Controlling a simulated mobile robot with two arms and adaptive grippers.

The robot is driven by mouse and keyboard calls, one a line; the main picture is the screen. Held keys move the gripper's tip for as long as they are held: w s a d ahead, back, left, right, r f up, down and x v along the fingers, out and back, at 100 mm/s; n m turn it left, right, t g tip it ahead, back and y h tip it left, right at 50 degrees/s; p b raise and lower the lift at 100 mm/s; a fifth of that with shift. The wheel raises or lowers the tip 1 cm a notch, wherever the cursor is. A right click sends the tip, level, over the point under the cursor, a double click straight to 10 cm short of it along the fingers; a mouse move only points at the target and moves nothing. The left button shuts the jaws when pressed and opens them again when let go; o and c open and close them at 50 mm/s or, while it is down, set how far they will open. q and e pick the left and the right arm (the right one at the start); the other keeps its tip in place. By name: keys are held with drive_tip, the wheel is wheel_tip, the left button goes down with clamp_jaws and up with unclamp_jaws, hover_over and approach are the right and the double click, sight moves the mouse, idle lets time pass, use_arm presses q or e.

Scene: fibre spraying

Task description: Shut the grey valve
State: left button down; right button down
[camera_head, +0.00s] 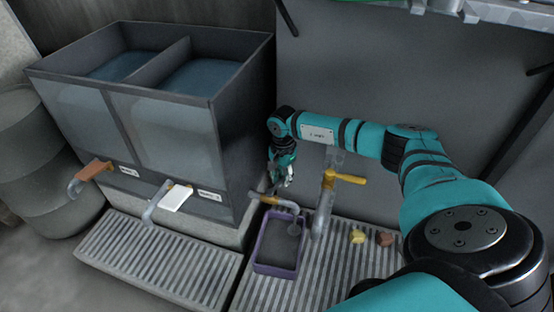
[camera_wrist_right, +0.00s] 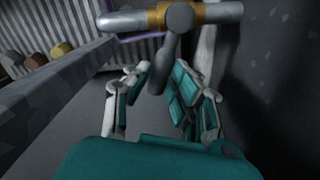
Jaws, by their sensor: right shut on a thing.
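The grey valve is a grey pipe with a brass collar (camera_head: 266,199), low beside the tank in the head view. In the right wrist view its pipe (camera_wrist_right: 125,22) crosses the top, with brass at the middle, and a grey lever (camera_wrist_right: 163,62) points down from it. My right gripper (camera_head: 285,183) reaches down just above and behind this pipe in the head view. In the right wrist view my right gripper (camera_wrist_right: 157,92) is shut on the lever's end, which lies between its fingers. The exact contact is partly hidden. My left gripper is in neither view.
A purple tub (camera_head: 259,263) stands on a grate under the spout. A taller pipe with a yellow handle (camera_head: 346,178) stands at right. The two-part tank (camera_head: 165,130) has a brown-handled tap (camera_head: 95,171) and a white-handled tap (camera_head: 176,198). Yellow (camera_head: 358,237) and reddish lumps (camera_head: 385,239) lie on the grate.

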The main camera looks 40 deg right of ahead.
drive_tip(key=shift+w+a+n+b, duration=0.25)
drive_tip(key=shift+w+n, duration=0.25)
drive_tip(key=shift+n, duration=0.6)
drive_tip(key=shift+w+a+n+b, duration=0.2)
drive_tip(key=shift+w+n, duration=0.3)
drive_tip(key=shift+n, duration=0.6)
drive_tip(key=c, duration=1.2)
unclamp_jaws()
drive_tip(key=shift+o, duration=0.2)
drive_tip(key=shift+r, duration=0.1)
wheel_tip(320, 180, up, 12)
